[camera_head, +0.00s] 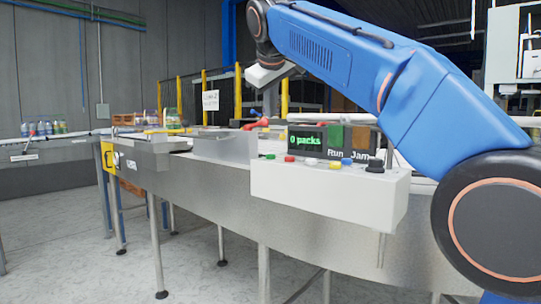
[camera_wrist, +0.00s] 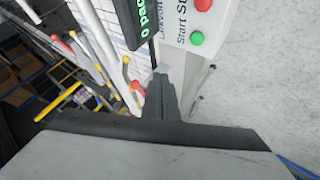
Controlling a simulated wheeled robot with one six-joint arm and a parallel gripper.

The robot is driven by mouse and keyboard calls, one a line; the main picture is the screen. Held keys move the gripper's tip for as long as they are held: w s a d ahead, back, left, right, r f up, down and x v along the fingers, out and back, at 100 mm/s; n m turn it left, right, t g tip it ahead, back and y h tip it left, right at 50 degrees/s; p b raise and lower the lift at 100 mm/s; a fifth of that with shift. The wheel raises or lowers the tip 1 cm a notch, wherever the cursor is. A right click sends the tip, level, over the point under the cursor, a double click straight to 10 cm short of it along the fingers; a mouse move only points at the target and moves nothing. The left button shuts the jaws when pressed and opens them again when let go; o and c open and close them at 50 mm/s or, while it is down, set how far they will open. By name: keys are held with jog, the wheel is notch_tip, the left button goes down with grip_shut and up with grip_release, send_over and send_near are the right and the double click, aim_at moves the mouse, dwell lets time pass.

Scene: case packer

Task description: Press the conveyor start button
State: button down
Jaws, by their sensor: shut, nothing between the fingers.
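The green start button (camera_head: 270,156) is at the left end of the row on the white control box (camera_head: 325,193). In the wrist view the green button (camera_wrist: 197,38) shows at the upper right, with "Start" printed beside it. The red button (camera_head: 289,158) is next to it; it also shows at the top edge of the wrist view (camera_wrist: 203,4). My gripper (camera_wrist: 160,75) is shut and empty, with its fingertips left of and below the green button in the wrist picture, apart from it. In the head view my wrist is above and behind the box.
A white, yellow and blue button and a black knob (camera_head: 375,165) continue the row. A display (camera_head: 306,140) reading "0 packs" stands behind the buttons, beside Run and Jam lamps. Red-ended levers (camera_wrist: 138,88) are close left of my fingers in the wrist view.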

send_over(271, 156)
jog(key=shift+f, duration=4.4)
jog(key=shift+f, duration=0.2)
jog(key=shift+f, duration=0.25)
